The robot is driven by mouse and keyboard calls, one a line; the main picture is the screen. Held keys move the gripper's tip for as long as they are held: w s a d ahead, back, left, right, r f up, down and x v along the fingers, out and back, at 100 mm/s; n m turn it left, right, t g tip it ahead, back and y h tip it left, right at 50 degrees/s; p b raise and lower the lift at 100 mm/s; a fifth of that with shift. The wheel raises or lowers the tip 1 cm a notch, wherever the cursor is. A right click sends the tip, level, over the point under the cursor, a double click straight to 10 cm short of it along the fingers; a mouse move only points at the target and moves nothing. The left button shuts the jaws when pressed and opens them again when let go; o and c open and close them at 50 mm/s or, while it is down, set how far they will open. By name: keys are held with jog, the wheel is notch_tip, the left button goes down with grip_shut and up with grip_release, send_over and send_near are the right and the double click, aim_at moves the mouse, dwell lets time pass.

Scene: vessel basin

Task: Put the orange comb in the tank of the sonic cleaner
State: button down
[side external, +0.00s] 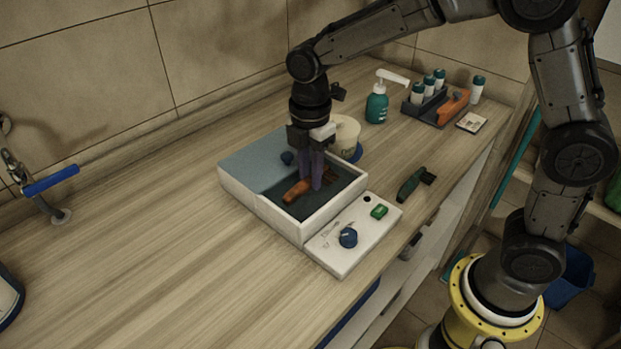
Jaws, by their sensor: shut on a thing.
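The sonic cleaner (233,186) is a white box on the counter, with a grey-blue lid part at the back left and an open dark tank (323,204) at the front right. My gripper (311,181) points straight down into the tank, its purplish fingers shut on the orange comb. The orange comb (296,191) lies roughly level inside the tank opening; its handle end shows left of the fingers and a brownish part shows to their right. The fingers hide its middle. I cannot tell whether it touches the tank floor.
A white control panel (336,250) with a blue knob and green button adjoins the tank. A dark green brush-like item (415,184) lies to the right. A tub (345,137), teal pump bottle (377,104) and grey rack (424,110) stand behind.

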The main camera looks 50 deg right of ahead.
aim_at(310, 179)
jog(key=shift+f, duration=0.85)
jog(key=shift+f, duration=0.1)
jog(key=c, duration=1)
grip_release()
notch_tip(310, 179, up, 11)
jog(key=s+d+r+m+t, duration=0.2)
jog(key=s+d+r+m, duration=0.2)
jog(key=s+m, duration=0.15)
jog(key=s+d+f+m+t, duration=0.1)
jog(key=s+d+m, duration=0.1)
jog(key=s+m, duration=0.2)
jog(key=s+d+f+m+t, duration=0.1)
jog(key=s+m, duration=0.3)
jog(key=s, duration=0.2)
jog(key=s+d+f+m+t, duration=0.1)
jog(key=s+d+f+m, duration=0.1)
jog(key=s+m, duration=0.2)
jog(key=shift+s+d+f+m+t, duration=0.1)
jog(key=shift+s+d+m+t, duration=0.05)
jog(key=shift+s, duration=0.3)
jog(key=shift+s+d+m+t, duration=0.1)
jog(key=shift+s+d+t, duration=0.05)
jog(key=shift+s, duration=0.3)
